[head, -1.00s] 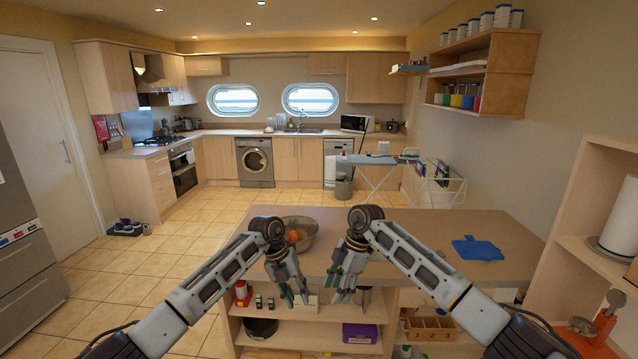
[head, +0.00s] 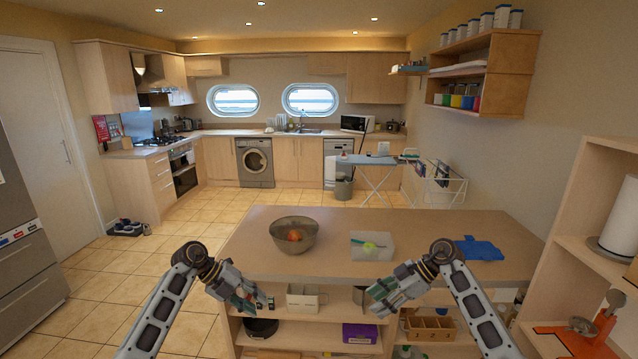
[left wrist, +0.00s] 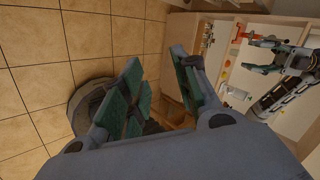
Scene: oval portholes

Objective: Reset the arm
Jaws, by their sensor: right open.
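My left gripper (head: 256,302) hangs in front of the island's front edge on the left, pointing right and down. In the left wrist view (left wrist: 162,65) its two green-padded fingers are spread apart with nothing between them. My right gripper (head: 376,300) is in front of the island's open shelves, pointing left. It is open and looks empty. Both arms are bent, and the grippers are apart from each other. Part of my other arm (left wrist: 285,85) shows at the right of the left wrist view.
The island worktop (head: 340,268) carries a metal bowl (head: 294,243) with orange fruit, a pale board (head: 372,252) with a green item, and a blue cloth-like item (head: 479,249). Shelves below hold a cream container (head: 303,300) and a purple box (head: 360,334). A tall shelf (head: 570,215) stands right.

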